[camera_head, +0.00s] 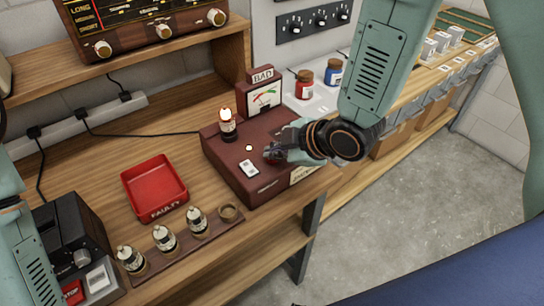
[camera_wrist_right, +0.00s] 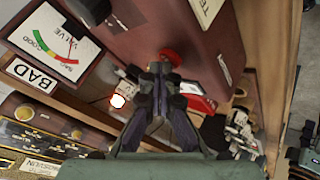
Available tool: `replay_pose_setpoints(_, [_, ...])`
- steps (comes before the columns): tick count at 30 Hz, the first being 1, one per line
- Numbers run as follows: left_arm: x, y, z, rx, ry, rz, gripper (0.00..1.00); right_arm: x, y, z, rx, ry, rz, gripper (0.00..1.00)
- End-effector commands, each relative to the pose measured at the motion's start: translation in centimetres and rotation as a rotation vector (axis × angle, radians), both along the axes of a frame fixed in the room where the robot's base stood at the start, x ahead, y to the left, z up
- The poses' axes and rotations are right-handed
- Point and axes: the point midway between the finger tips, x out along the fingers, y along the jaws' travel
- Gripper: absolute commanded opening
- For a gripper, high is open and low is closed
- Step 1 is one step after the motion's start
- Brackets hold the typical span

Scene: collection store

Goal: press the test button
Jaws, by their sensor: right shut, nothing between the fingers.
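The tester (camera_head: 225,163) is a dark red box on the wooden bench, with a dial meter (camera_head: 264,97) and a BAD sign (camera_head: 262,75) at its back. A glowing valve (camera_head: 228,124) stands upright in its top. My right gripper (camera_head: 274,153) is shut and empty, low over the tester's right part. In the right wrist view a round red button (camera_wrist_right: 169,57) shows just beyond the shut fingertips (camera_wrist_right: 160,70). I cannot tell whether they touch it. My left arm comes in at the left edge; its gripper is out of view.
A red FAULTY tray (camera_head: 155,188) lies left of the tester. Several valves stand in a wooden rack (camera_head: 190,243) along the front edge. A black device (camera_head: 72,240) is at the left. Red and blue jars (camera_head: 305,84) stand behind the tester. Bench space left of the tray is clear.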

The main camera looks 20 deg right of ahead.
Motion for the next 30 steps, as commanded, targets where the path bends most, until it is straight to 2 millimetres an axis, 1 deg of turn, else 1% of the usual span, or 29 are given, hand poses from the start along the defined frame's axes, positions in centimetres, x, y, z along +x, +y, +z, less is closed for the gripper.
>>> replay_pose_setpoints(11, [0.0, 0.0, 0.0, 0.0, 0.0, 0.0, 0.57, 0.0, 0.0, -0.1, -0.001, 0.001, 0.0, 0.0])
replay_pose_setpoints(14, [0.0, 0.0, 0.2, 0.0, 0.0, 0.0, 0.57, 0.0, 0.0, 0.1, -0.001, 0.001, 0.0, 0.0])
replay_pose_setpoints(23, [0.0, 0.0, 1.6, 0.0, 0.0, 0.0, 0.57, 0.0, -0.1, 1.6, -0.001, 0.0, -0.001, 0.0])
replay_pose_setpoints(30, [0.0, 0.0, 1.5, 0.0, 0.0, 0.0, 0.57, 0.0, -0.1, 1.6, 0.0, 0.0, 0.0, 0.0])
